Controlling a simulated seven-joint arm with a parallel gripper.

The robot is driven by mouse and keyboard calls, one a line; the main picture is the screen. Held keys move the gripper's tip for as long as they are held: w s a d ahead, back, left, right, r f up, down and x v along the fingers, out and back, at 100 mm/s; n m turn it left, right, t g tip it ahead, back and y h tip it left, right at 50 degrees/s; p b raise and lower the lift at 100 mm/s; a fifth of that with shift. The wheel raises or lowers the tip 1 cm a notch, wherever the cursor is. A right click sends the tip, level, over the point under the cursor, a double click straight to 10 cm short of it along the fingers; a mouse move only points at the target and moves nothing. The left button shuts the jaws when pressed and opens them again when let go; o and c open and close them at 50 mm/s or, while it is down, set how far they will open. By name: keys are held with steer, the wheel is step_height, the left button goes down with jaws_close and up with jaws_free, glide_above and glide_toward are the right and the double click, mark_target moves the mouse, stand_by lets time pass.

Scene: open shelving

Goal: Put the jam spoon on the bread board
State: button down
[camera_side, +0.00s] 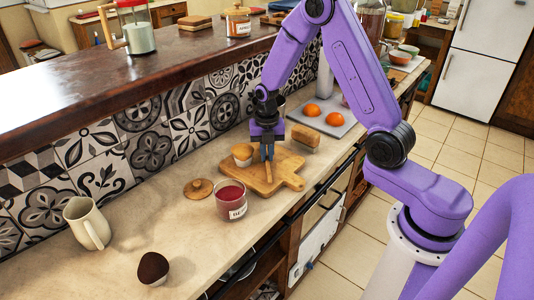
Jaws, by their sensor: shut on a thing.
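The wooden bread board (286,169) lies on the counter, its handle pointing right. My gripper (267,153) is over the board, pointing down, with blue fingers shut on a slim tan piece that looks like the jam spoon (268,173). The spoon hangs upright below the fingertips, its lower end at or just above the board's surface; I cannot tell whether it touches. Its upper part is hidden by the fingers.
A muffin (242,152) stands at the board's left rear. A red jam jar (230,201) and wooden lid (198,189) are in front-left. A bread piece (305,137) and a tray (341,129) with oranges lie behind. A pitcher (88,222) and dark muffin (153,268) stand farther left.

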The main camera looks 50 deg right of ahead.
mark_target(267, 158)
steer(key=shift+f, duration=0.3)
steer(key=c, duration=1.2)
jaws_free()
steer(key=shift+a+r, duration=0.1)
steer(key=shift+r, duration=6.1)
